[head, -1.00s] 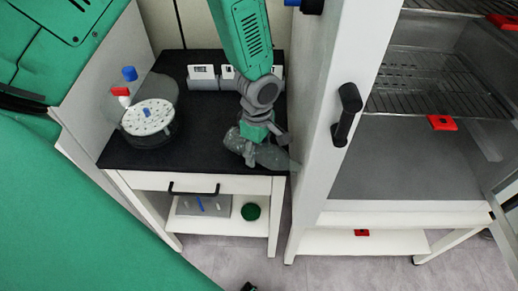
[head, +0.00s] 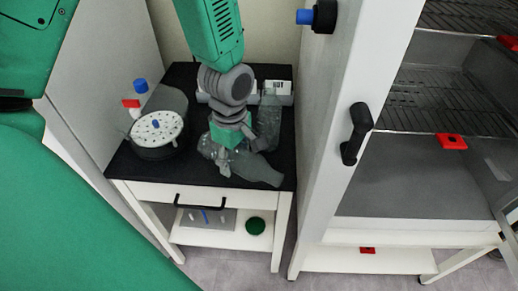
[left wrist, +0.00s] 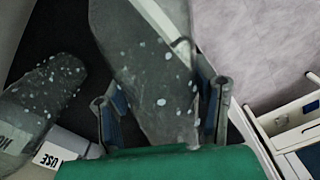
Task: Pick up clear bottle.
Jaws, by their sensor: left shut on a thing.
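My left gripper (head: 232,158) is over the black top of the small white cabinet, shut on a clear bottle (head: 258,170). The held bottle is tilted to the side, and its lower right end reaches toward the cabinet's right front edge. In the left wrist view my left gripper (left wrist: 160,112) has one finger on each side of the clear, speckled bottle (left wrist: 150,65). I cannot tell whether the bottle touches the top. A second clear bottle (head: 269,118) stands behind and right of the gripper; a clear labelled bottle also shows in the left wrist view (left wrist: 40,100).
A round dark container with a white perforated lid (head: 157,128) stands left on the cabinet top (head: 192,172). White labelled holders (head: 278,88) stand at the back. The freeze dryer's open white door edge and black handle (head: 357,133) rise close on the right.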

